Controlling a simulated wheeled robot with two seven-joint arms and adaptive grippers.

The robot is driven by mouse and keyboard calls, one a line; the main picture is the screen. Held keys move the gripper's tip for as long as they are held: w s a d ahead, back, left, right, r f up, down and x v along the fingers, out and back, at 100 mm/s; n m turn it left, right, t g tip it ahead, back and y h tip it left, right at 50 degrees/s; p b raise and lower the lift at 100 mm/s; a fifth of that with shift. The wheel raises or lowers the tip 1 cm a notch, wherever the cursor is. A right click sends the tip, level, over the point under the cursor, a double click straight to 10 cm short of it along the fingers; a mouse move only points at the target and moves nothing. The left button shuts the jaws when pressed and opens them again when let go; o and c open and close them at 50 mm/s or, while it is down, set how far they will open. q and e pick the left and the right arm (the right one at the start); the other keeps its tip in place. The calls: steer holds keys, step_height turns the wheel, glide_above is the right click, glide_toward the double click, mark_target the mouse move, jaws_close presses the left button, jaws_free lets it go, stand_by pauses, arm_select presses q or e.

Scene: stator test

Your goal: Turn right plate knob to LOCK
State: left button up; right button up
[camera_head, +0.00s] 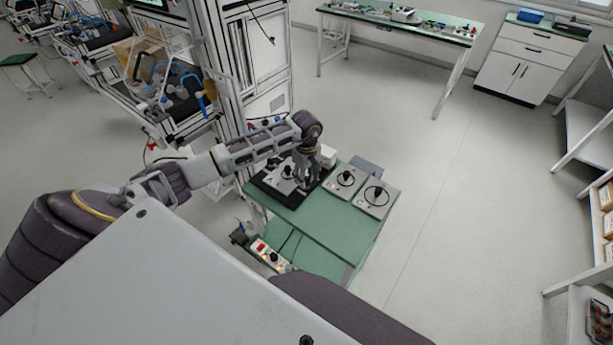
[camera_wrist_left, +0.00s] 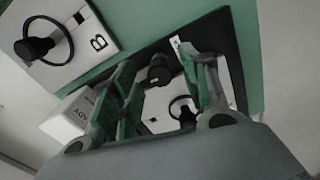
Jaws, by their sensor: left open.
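My left gripper (camera_head: 307,178) is open above the black base (camera_head: 272,190) on the green table, by the right side of the base's grey plate (camera_head: 282,178). In the left wrist view, a black knob (camera_wrist_left: 160,72) shows between the two fingers (camera_wrist_left: 163,78), apart from both as far as I can tell. A second black knob (camera_wrist_left: 186,114) with a ring around it is lower on that plate. A plate marked B with a black knob (camera_wrist_left: 36,48) lies outside the fingers. No LOCK marking is legible. My right gripper is not in view.
Two grey plates with black knobs (camera_head: 346,177) (camera_head: 376,196) lie to the right on the green table (camera_head: 320,222). A white box (camera_wrist_left: 68,117) stands close beside the gripper. A control box (camera_head: 270,254) sits below the front edge. The front of the tabletop is clear.

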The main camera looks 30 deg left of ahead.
arm_select(q)
steer(key=shift+f, duration=0.2)
jaws_close()
stand_by(0.3)
